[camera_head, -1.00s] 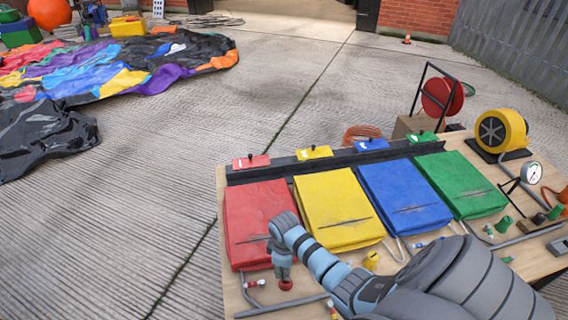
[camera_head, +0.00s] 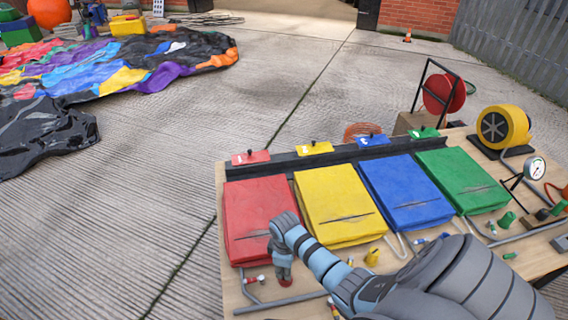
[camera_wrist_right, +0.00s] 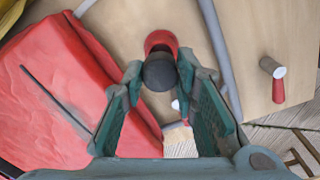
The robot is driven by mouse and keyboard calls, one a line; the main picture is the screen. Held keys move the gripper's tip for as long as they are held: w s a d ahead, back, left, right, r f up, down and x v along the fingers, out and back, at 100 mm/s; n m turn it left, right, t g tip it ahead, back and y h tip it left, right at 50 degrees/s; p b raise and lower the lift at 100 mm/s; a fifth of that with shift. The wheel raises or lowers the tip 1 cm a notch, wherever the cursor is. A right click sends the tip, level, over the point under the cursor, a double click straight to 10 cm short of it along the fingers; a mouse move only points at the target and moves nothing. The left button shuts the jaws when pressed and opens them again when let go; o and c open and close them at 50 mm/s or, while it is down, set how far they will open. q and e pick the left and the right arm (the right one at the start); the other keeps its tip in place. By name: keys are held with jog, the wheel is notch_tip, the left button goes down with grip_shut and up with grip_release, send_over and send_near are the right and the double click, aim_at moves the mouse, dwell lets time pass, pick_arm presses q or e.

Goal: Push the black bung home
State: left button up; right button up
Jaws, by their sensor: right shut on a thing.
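My right gripper (camera_head: 283,268) points down at the front left of the wooden table, by the red folded pad (camera_head: 262,215). In the right wrist view its fingers (camera_wrist_right: 160,84) are shut on the black bung (camera_wrist_right: 160,74), a dark rounded piece. A red round fitting (camera_wrist_right: 160,40) shows just beyond the bung, partly covered by it. How deep the bung sits in the fitting cannot be told. In the head view the bung is hidden by the gripper, and a bit of red shows under the fingertips. My left gripper is not in view.
Yellow (camera_head: 338,205), blue (camera_head: 405,190) and green (camera_head: 462,182) pads lie to the right. A grey tube (camera_wrist_right: 214,45) and a red-and-white piece (camera_wrist_right: 276,80) lie near the gripper. A gauge (camera_head: 535,168) and a yellow blower (camera_head: 503,127) stand at the right.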

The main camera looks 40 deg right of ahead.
dwell(0.6)
jog(key=shift+p, duration=0.35)
jog(key=shift+f, duration=0.1)
jog(key=shift+f+b, duration=0.3)
jog(key=shift+f, duration=0.1)
jog(key=shift+p, duration=0.3)
jog(key=shift+f, duration=0.15)
jog(key=shift+f+b, duration=0.3)
jog(key=shift+f, duration=0.05)
